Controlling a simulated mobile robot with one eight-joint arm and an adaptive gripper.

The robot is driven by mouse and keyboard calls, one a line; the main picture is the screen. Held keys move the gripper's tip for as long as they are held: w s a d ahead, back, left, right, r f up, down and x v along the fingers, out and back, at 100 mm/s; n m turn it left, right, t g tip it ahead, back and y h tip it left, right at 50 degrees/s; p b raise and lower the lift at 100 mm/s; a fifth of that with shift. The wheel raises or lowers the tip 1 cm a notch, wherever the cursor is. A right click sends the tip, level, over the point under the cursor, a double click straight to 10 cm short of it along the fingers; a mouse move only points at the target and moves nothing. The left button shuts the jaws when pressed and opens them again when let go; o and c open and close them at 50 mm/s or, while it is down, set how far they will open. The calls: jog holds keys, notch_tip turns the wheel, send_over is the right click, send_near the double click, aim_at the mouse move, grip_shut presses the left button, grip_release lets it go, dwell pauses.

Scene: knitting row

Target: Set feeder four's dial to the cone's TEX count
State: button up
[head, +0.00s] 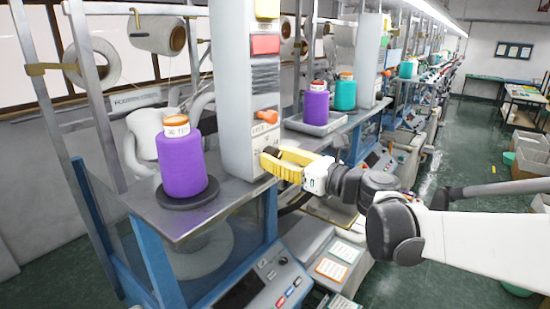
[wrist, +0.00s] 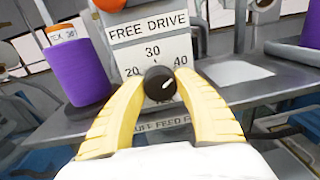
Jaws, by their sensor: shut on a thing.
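My gripper (wrist: 161,82) has its yellow fingers closed around the black dial knob (wrist: 159,88) on the white panel. The scale around the knob reads 20 at left, 30 at top and 40 at right. The knob's white mark points to the upper right, roughly towards 40. In the head view my gripper (head: 268,160) is at the lower front of the feeder column (head: 231,85), and the knob is hidden there. A purple cone (head: 181,163) stands upright left of the column. Its TEX label (wrist: 62,33) shows in the wrist view, but I cannot read the number surely.
An orange knob (head: 266,117) sits above my gripper, near the FREE DRIVE lettering (wrist: 148,24). The metal shelf (head: 226,199) runs beneath. The green aisle floor at right is mostly open.

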jog(key=n+b, duration=0.2)
jog(key=n, duration=0.3)
jog(key=shift+f+b, duration=0.15)
jog(key=shift+b, duration=0.15)
jog(key=n+b, duration=0.2)
jog(key=n, duration=0.4)
jog(key=shift+n+y, duration=0.3)
jog(key=o, duration=1.2)
